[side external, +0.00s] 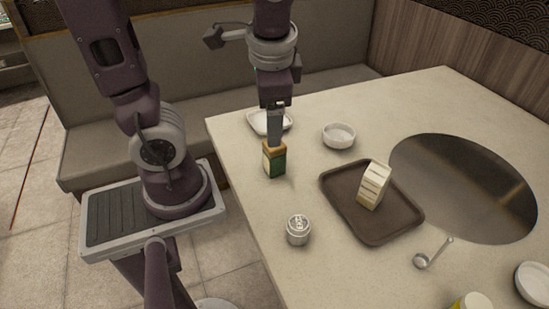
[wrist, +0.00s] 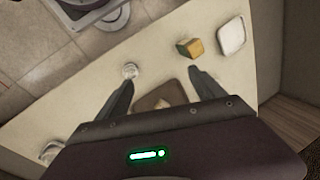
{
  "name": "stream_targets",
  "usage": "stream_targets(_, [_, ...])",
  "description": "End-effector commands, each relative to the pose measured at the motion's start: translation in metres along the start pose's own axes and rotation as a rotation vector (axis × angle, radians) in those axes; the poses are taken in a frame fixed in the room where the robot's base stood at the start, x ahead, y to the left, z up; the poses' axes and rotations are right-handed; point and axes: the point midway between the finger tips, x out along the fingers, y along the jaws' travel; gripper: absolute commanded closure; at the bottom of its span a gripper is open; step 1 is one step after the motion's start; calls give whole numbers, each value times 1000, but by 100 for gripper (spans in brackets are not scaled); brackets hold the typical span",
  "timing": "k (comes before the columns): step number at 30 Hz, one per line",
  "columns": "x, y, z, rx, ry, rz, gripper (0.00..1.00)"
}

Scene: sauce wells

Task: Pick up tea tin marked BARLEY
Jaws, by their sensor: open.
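A green and cream tin with an orange-tan lid (side external: 274,163) stands upright near the table's left edge; no word can be read on it. It also shows in the wrist view (wrist: 190,49), just beyond the tip of the right-hand finger. My gripper (side external: 275,140) points down above or close to the tin in the side view; whether it touches cannot be told. In the wrist view my gripper (wrist: 160,77) has its two fingers wide apart with nothing between the tips.
A silver-white can (side external: 298,230) stands in front of the tin. A white dish (side external: 286,122) and a white bowl (side external: 339,136) are behind. A ladle (side external: 421,261) and a round dark plate (side external: 470,190) lie right.

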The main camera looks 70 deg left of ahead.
Motion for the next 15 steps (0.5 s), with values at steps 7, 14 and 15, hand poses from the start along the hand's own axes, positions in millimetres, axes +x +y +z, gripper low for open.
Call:
stream_targets(7, [116, -41, -33, 518, -468, -240, 22])
stream_targets(14, [225, -63, -46, 1025, -780, -437, 22])
stream_targets(15, [238, -65, -46, 1085, -810, -458, 22])
